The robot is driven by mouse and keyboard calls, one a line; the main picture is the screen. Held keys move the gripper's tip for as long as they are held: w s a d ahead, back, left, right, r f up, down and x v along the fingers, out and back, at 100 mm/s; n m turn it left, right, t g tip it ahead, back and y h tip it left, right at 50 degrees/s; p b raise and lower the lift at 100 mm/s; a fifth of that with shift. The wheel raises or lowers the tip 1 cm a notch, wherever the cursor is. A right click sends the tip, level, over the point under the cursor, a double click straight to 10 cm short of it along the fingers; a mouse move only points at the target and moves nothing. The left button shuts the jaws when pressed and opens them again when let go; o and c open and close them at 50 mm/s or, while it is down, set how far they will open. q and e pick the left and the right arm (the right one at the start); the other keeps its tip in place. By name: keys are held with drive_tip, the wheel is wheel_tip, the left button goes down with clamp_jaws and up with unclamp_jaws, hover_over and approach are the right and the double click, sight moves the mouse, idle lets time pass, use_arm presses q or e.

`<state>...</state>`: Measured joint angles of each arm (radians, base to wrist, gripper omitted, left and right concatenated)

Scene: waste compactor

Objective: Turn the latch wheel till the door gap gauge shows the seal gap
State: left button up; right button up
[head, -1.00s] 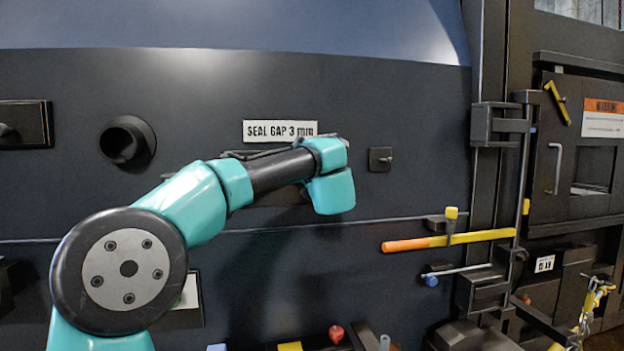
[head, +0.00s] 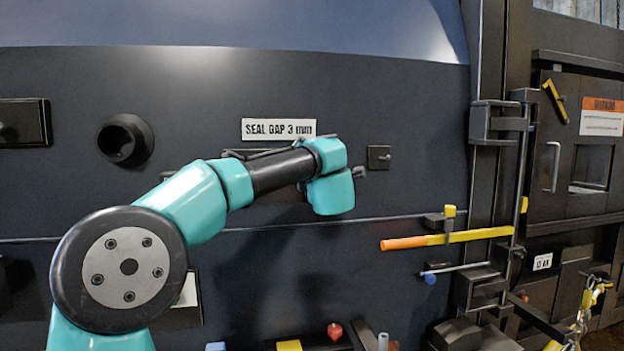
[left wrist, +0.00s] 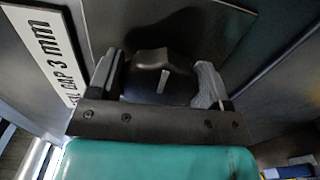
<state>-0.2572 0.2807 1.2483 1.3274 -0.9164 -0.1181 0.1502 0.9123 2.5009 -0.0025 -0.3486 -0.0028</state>
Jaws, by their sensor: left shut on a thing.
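A white plate reading "SEAL GAP 3 mm" (head: 279,129) is fixed on the dark wall, just above my left wrist. It also shows, tilted, at the left of the left wrist view (left wrist: 62,62). My left gripper (left wrist: 157,82) is shut on a dark knob with a white mark (left wrist: 150,58), which I take for the latch wheel; its two grey fingers lie on either side. In the head view my own arm hides the fingers and most of the wheel. I cannot make out a gap gauge reading. My right gripper is not in view.
A small square plate with a stub (head: 379,158) sits right of my wrist. A dark round socket (head: 125,141) is to the left. An orange and yellow bar (head: 448,239) and a barred bracket lie to the right. Several coloured items line the bottom edge.

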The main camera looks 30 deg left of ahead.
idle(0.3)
use_arm(q)
drive_tip(key=o, duration=0.9)
drive_tip(key=v, duration=1.7)
drive_tip(key=shift+s+d, duration=0.15)
